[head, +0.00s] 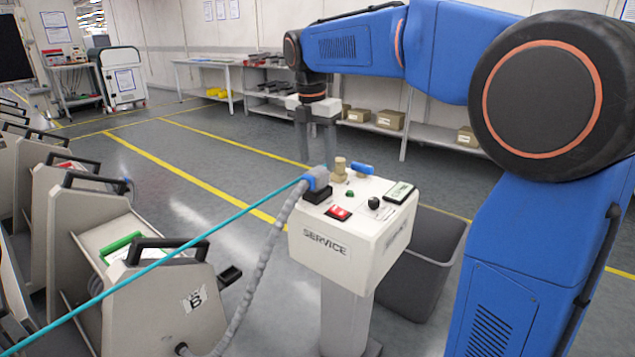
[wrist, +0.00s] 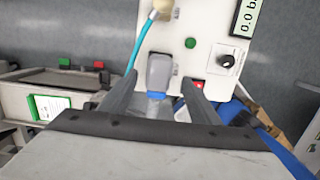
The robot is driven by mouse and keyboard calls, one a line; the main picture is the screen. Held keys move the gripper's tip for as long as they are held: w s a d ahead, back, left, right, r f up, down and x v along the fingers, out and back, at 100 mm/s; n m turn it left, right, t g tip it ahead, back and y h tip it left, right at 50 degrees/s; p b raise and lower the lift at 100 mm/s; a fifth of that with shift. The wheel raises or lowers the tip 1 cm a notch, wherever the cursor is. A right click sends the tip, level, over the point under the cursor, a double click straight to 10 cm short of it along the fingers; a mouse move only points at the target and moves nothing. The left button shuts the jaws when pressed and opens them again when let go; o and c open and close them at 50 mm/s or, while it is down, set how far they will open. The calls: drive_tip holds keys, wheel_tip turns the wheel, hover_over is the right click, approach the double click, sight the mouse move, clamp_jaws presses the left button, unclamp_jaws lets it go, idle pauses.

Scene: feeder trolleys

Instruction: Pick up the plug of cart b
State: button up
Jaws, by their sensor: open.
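The plug of cart b (head: 317,180), a blue and dark grey block, sits on the left edge of the white service box (head: 345,228). A grey ribbed hose (head: 268,265) runs from it down to cart b (head: 172,305), which carries a B label. My gripper (head: 316,150) points down, close above the plug, and is open and empty. In the wrist view the plug (wrist: 159,72) shows between the two fingers (wrist: 160,82), with its blue part nearer the palm. No finger contact can be made out.
A cyan hose (head: 165,258) crosses to a brass fitting (head: 340,166) beside the plug. The box top also has a red switch (head: 338,213), a knob and a display. More carts (head: 60,195) line the left.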

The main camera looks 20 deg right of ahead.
sight(317, 170)
drive_tip(key=shift+w+d+f, duration=0.1)
drive_tip(key=shift+f, duration=1.3)
drive_tip(key=shift+w+f, duration=0.1)
drive_tip(key=shift+f, duration=1.25)
clamp_jaws()
wheel_tip(317, 170, up, 13)
